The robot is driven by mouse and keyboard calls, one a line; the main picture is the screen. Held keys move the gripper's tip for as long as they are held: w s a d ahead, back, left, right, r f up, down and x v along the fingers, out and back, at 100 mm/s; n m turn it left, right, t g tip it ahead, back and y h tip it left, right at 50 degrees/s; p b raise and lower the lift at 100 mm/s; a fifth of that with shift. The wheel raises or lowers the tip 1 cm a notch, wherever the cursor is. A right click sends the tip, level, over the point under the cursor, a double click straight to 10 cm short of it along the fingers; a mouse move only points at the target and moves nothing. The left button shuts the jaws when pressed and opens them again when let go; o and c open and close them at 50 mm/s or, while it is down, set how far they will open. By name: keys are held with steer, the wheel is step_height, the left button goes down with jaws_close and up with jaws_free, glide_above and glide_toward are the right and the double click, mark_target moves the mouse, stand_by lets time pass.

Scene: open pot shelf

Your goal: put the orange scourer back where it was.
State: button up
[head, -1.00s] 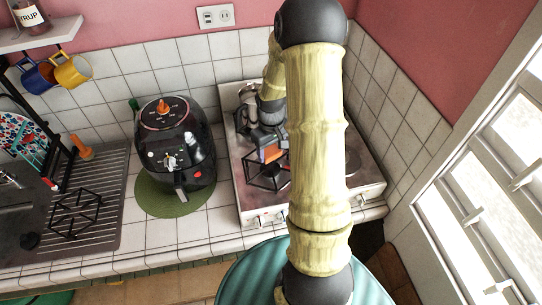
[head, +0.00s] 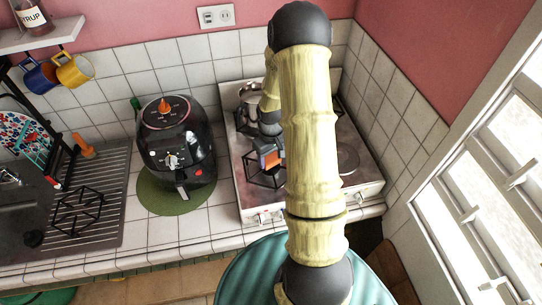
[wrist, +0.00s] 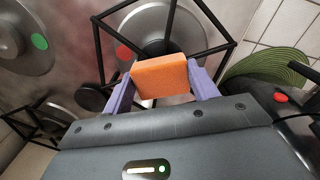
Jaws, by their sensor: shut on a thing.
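The orange scourer (wrist: 160,76) is a small block held between the two purple fingers of my gripper (wrist: 162,86) in the wrist view. In the head view the scourer (head: 270,160) shows beside my arm, over the stove (head: 240,190). A black wire frame (wrist: 217,28) stands around a burner behind the scourer in the wrist view. I cannot tell whether the scourer touches the frame or is above it. My arm hides part of the stove in the head view.
A black air fryer (head: 175,150) stands on a green mat (head: 160,198) left of the stove. A metal pot (head: 250,95) is at the stove's back left. A drying rack (head: 105,190) is further left. Tiled walls close the back and right. The counter in front of the fryer is clear.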

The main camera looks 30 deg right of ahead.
mark_target(271, 158)
steer(key=shift+f, duration=0.4)
steer(key=o, duration=1.1)
steer(key=shift+r, duration=0.1)
steer(key=shift+r, duration=0.5)
steer(key=shift+w+r+b, duration=0.1)
steer(key=shift+r+b, duration=0.2)
step_height(271, 158, up, 11)
steer(key=b, duration=0.3)
steer(key=shift+b, duration=0.3)
steer(key=shift+a, duration=0.1)
